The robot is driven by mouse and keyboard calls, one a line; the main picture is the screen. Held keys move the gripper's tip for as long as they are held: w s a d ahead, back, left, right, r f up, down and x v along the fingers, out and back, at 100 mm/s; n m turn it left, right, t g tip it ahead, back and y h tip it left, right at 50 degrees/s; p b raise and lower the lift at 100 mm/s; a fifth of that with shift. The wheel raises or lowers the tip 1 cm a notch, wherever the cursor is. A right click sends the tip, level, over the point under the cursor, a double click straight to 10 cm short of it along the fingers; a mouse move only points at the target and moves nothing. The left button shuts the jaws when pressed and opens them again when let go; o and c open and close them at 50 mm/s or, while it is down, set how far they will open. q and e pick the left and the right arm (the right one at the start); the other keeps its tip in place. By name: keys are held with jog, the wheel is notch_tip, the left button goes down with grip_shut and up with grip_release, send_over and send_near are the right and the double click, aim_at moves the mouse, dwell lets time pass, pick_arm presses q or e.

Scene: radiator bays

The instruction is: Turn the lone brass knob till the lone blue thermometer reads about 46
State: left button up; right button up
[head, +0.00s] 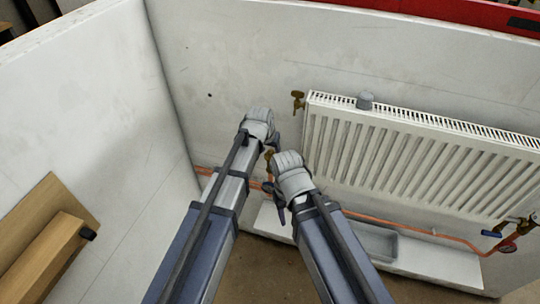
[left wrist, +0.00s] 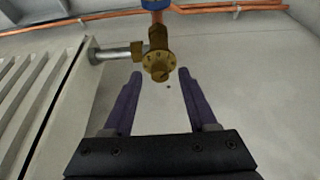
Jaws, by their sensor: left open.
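The brass knob (left wrist: 159,66) shows in the left wrist view with its round marked face toward me. In the head view only a little of its brass (head: 268,158) shows between my arms, low by the radiator's left end. My left gripper (left wrist: 159,73) is open; its purple fingertips lie either side of the knob with small gaps. In the head view my left gripper (head: 277,142) is largely hidden by its wrist. My right arm ends beside it, its jaws unclear. A blue part (left wrist: 155,4) joins the knob's valve; I cannot tell if it is the thermometer, and no reading is legible.
A white radiator (head: 420,155) hangs on the grey wall, with a brass valve (head: 297,99) at its upper left. Copper pipe (head: 400,226) runs below. A grey tray (head: 378,243) lies below.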

pick_arm(q)
jog(key=shift+f, duration=0.1)
jog(key=shift+c, duration=0.4)
grip_shut()
